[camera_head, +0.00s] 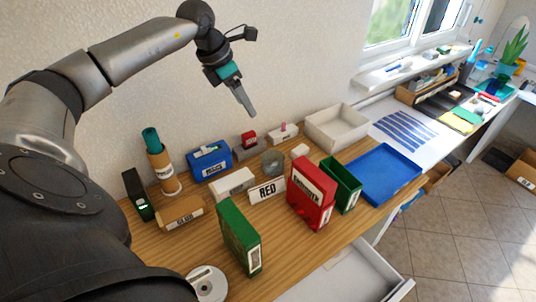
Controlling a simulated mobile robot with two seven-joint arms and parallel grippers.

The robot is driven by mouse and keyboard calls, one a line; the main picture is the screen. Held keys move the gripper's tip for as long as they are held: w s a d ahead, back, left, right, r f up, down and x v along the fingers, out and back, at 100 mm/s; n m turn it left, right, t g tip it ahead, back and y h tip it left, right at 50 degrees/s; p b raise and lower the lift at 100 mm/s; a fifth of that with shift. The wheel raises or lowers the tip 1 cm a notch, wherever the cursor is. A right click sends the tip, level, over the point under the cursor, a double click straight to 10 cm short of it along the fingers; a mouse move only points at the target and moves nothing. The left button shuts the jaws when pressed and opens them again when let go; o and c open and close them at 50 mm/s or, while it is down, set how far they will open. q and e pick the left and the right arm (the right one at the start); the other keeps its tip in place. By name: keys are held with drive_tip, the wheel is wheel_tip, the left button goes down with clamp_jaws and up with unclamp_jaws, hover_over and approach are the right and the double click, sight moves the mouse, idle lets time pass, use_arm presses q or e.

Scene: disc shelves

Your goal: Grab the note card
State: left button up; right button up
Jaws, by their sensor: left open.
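A small white card (267,190) with the dark word "RED" stands upright on the wooden table, just left of the red box. It is the only thing that looks like a note card; I cannot tell for certain that it is the one named. My left gripper (246,110) is open and empty, its fingers pointing down, raised against the wall well above the table and the card. The fingers show nearly edge-on. My right gripper is not in view.
A red box (310,190) and a green bin (343,184) stand right of the card. A green box (240,236) stands in front, near a disc (207,284). A white block (233,183) and a grey cup (273,162) are close by. A blue tray (385,174) lies right.

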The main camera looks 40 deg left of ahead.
use_arm(q)
wheel_tip(320, 180, down, 4)
drive_tip(key=b, duration=1.8)
approach(266, 183)
drive_tip(key=x, duration=0.2)
drive_tip(key=b+x, duration=0.1)
drive_tip(key=x, duration=0.1)
drive_tip(key=shift+w+a+f, duration=0.1)
drive_tip(key=shift+w+f, duration=0.1)
drive_tip(key=shift+w, duration=0.15)
drive_tip(key=shift+w+f+b, duration=0.1)
drive_tip(key=shift+f+b, duration=0.2)
drive_tip(key=shift+f, duration=0.1)
drive_tip(key=b+x, duration=0.1)
drive_tip(key=x, duration=0.3)
drive_tip(key=shift+f, duration=0.45)
clamp_jaws()
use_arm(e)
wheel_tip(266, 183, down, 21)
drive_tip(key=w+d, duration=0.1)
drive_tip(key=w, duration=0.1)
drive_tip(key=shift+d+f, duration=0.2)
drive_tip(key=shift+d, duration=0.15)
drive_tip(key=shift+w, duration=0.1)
